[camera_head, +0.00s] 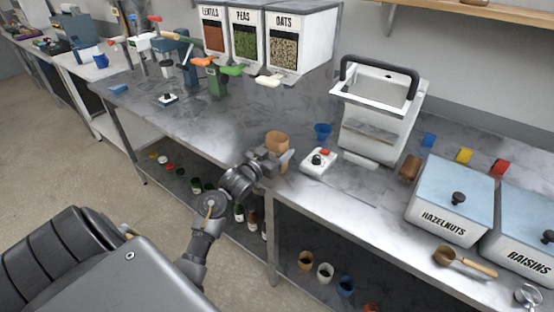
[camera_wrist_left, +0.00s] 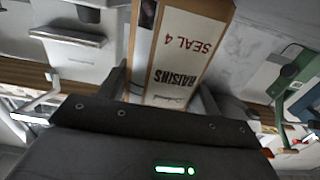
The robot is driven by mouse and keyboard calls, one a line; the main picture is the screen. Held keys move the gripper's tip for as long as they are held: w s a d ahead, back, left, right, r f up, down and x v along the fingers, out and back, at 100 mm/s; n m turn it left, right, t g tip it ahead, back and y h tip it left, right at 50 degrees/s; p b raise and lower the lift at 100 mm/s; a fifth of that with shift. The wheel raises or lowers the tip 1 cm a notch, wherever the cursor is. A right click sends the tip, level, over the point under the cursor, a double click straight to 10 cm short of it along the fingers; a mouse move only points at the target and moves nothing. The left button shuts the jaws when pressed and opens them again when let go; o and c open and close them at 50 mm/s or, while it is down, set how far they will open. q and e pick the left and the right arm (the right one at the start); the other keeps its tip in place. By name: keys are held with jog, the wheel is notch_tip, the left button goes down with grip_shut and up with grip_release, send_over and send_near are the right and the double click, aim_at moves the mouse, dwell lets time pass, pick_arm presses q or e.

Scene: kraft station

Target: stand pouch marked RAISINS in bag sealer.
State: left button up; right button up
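The pouch marked RAISINS (camera_head: 278,141) is brown kraft and upright at the front edge of the table. In the left wrist view its white label (camera_wrist_left: 182,60) reads RAISINS and SEAL 4. My left gripper (camera_head: 274,160) is shut on the pouch, with a finger on each side of it; the fingers (camera_wrist_left: 163,92) also show in the left wrist view. A white machine with a black handle (camera_head: 378,122), which looks like the bag sealer, stands behind and to the right, apart from the pouch. My right gripper is out of view.
A small white device with a red part (camera_head: 318,161) sits between pouch and machine. A blue cup (camera_head: 323,131) stands behind it. The HAZELNUTS bin (camera_head: 452,190), RAISINS bin (camera_head: 525,220) and a scoop (camera_head: 464,262) are at the right. The table left of the pouch is mostly clear.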

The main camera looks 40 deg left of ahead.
aim_at(277, 136)
pick_arm(q)
jog(key=c, duration=0.6)
jog(key=shift+o, duration=0.2)
jog(key=shift+r, duration=0.5)
jog(key=s+r, duration=0.1)
jog(key=r, duration=0.1)
jog(key=s+d+r, duration=0.1)
jog(key=r, duration=0.1)
jog(key=s+d+r, duration=0.1)
jog(key=r, duration=0.1)
jog(key=shift+d+r+b, duration=0.1)
jog(key=shift+r+b, duration=0.3)
jog(key=s+d+r+p, duration=0.2)
jog(key=s+d+r, duration=0.3)
jog(key=s, duration=0.3)
jog(key=shift+s+d, duration=0.25)
jog(key=shift+d, duration=0.2)
